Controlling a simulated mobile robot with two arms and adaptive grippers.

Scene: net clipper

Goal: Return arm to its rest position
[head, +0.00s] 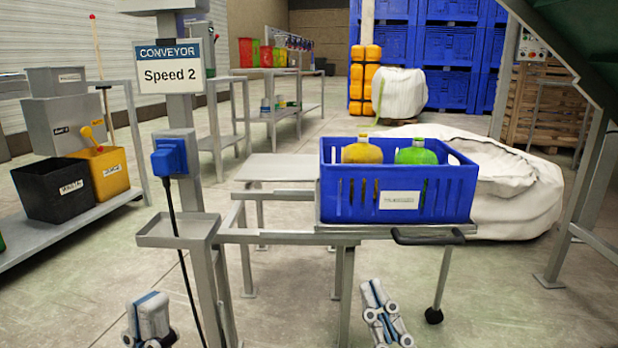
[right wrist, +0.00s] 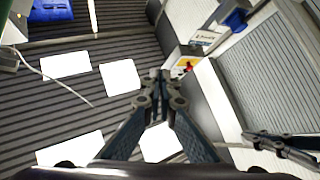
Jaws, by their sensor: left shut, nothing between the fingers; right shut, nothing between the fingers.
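My left gripper (head: 148,302) is at the bottom of the head view, left of centre, pointing up. It is shut and empty. My right gripper (head: 374,290) is at the bottom, right of centre, below the front of the metal stand. It also points up and is shut with nothing held. In the right wrist view its fingers (right wrist: 160,82) meet in front of the dark ceiling and its white lamps. My arms are mostly outside the head view.
A blue crate (head: 400,203) with a yellow and a green jug sits on the metal stand (head: 290,234). A black handle (head: 428,238) juts from its front right. A conveyor sign post (head: 185,215) with a blue plug and cable stands left.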

